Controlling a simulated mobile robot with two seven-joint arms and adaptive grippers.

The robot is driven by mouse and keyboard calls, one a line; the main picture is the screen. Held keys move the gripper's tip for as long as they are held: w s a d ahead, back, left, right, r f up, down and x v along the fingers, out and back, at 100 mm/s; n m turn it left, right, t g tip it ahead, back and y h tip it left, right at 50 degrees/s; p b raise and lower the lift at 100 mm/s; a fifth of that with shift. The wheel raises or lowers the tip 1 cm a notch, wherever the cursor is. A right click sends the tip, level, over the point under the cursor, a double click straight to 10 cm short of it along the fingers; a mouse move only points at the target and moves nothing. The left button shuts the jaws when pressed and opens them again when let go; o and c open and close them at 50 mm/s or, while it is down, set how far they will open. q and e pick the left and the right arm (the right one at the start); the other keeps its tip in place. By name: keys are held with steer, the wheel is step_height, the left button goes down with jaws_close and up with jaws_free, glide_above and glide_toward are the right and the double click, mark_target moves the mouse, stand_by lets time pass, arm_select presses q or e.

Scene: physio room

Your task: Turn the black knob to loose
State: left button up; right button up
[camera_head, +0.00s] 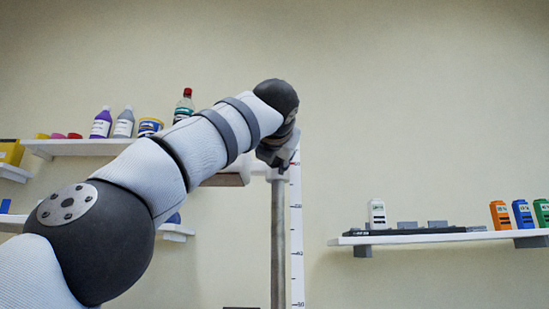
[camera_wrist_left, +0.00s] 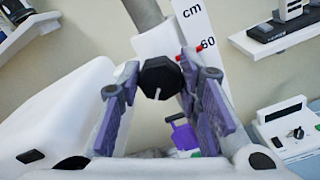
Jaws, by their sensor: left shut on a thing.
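The black knob (camera_wrist_left: 159,73) shows in the left wrist view, many-sided, with a short white mark pointing down at its lower edge. It sits in front of a grey pole (camera_wrist_left: 143,12) beside a white scale strip marked "cm" and "60" (camera_wrist_left: 190,22). My left gripper (camera_wrist_left: 160,78) is shut on the knob, its purple-padded fingers on either side. In the head view my left gripper (camera_head: 276,153) is at the pole (camera_head: 278,240); the hand hides the knob there. My right gripper is not in view.
In the head view, a left shelf (camera_head: 90,148) holds several bottles and tubs. A right shelf (camera_head: 440,237) holds several small coloured containers and dark and grey items. In the wrist view, a white device (camera_wrist_left: 290,128) with its own black dial stands at right.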

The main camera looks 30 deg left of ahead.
arm_select(q)
steer(key=shift+r, duration=0.15)
steer(key=o, duration=1.1)
steer(key=shift+o, duration=0.2)
steer(key=v, duration=1.2)
